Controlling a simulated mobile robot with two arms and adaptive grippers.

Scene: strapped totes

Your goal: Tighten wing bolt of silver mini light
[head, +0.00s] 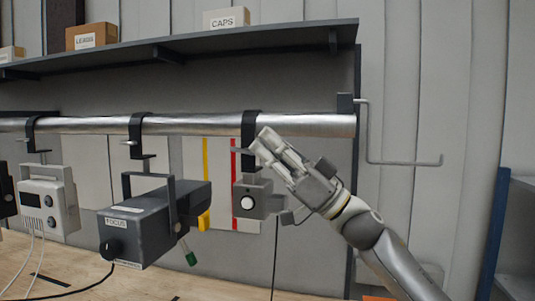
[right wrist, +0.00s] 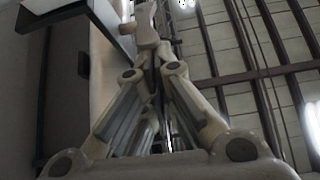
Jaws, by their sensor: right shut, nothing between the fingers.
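The small grey light that fits the silver mini light (head: 250,202) has a round white lens and hangs from the silver pipe (head: 195,125) by a black clamp (head: 251,118). A small bolt handle (head: 238,150) shows at the left of that clamp, just left of my fingertips. My right gripper (head: 260,142) is shut and empty, its fingertips at the lower part of the clamp and partly hiding it. I cannot tell whether they touch the bolt. My left gripper is out of view.
A dark grey focus light (head: 150,222) and a pale light box (head: 48,203) hang farther left on black clamps. A shelf (head: 200,45) with boxes runs above the pipe. A bent metal rod (head: 400,162) sticks out at the right. A wooden bench (head: 60,268) lies below.

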